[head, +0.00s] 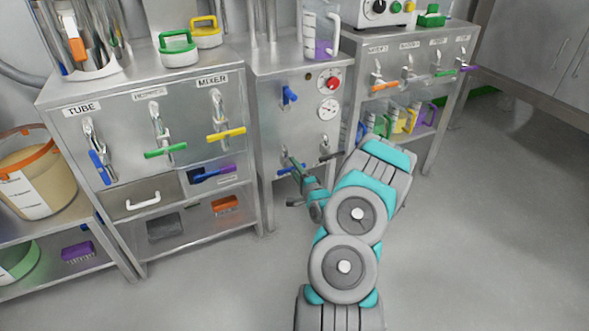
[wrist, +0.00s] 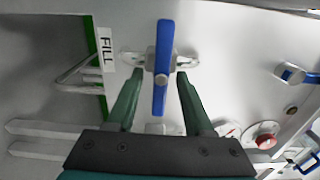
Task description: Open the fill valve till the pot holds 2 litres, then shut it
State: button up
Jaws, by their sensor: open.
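The fill valve's blue lever (wrist: 162,68) stands in the middle of the wrist view, beside the FILL label (wrist: 105,48). My gripper (wrist: 160,76) is open, with one finger on each side of the lever. I see a gap on both sides and no clear contact. In the head view my gripper (head: 297,166) is low at the front of the middle steel cabinet, and a blue lever (head: 291,170) shows partly behind it. I cannot tell which vessel is the pot; no level in litres is readable.
Another blue lever (head: 289,95), a red knob (head: 333,82) and a round gauge (head: 329,107) sit higher on the cabinet. The left cabinet (head: 130,85) carries blue, green and yellow levers. A clear marked vessel (head: 319,22) stands on top. The floor right of my arm is clear.

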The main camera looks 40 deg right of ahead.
jog(key=v, duration=0.7)
jog(key=shift+s, duration=0.4)
jog(key=shift+a, duration=0.1)
